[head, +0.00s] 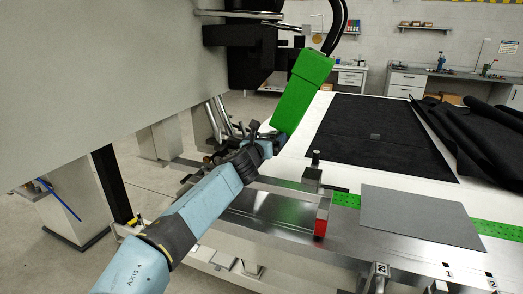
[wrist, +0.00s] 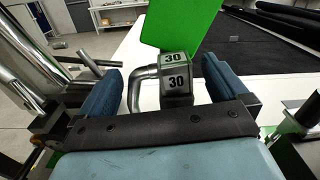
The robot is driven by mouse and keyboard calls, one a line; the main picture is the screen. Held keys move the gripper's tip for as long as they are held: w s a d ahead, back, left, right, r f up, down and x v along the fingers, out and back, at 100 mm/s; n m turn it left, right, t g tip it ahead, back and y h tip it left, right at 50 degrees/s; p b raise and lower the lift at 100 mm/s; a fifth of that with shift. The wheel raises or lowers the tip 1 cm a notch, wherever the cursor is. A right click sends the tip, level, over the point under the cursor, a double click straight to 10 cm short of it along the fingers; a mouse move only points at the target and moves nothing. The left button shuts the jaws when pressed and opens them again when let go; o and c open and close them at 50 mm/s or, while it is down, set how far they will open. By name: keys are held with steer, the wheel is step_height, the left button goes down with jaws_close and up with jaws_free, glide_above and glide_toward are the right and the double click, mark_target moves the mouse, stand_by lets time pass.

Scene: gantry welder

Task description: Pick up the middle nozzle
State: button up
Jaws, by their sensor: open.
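My gripper (wrist: 160,68) is open, with one blue finger on each side of a grey block marked 30 (wrist: 178,82). A bent silver tube (wrist: 136,88) is attached to that block, also between the fingers. The block looks like a nozzle, but I cannot tell if it is the middle one. A gap shows on the block's right side; contact is not visible. In the head view my gripper (head: 262,143) is beside the table's left end, below a green block (head: 303,90), and the nozzle there is hidden or too small to tell.
Silver tubes (wrist: 35,65) stand close to the left finger. A block marked 20 (head: 380,270) is at the table's front edge. A grey sheet (head: 420,215) and black cloth (head: 385,135) lie on the table. The large grey gantry body (head: 110,90) is at left.

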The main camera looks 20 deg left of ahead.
steer(key=shift+w, duration=0.6)
steer(key=shift+c, duration=0.3)
steer(key=shift+d, duration=0.15)
steer(key=c, duration=0.9)
steer(key=shift+c, duration=0.3)
steer(key=shift+r, duration=10.1)
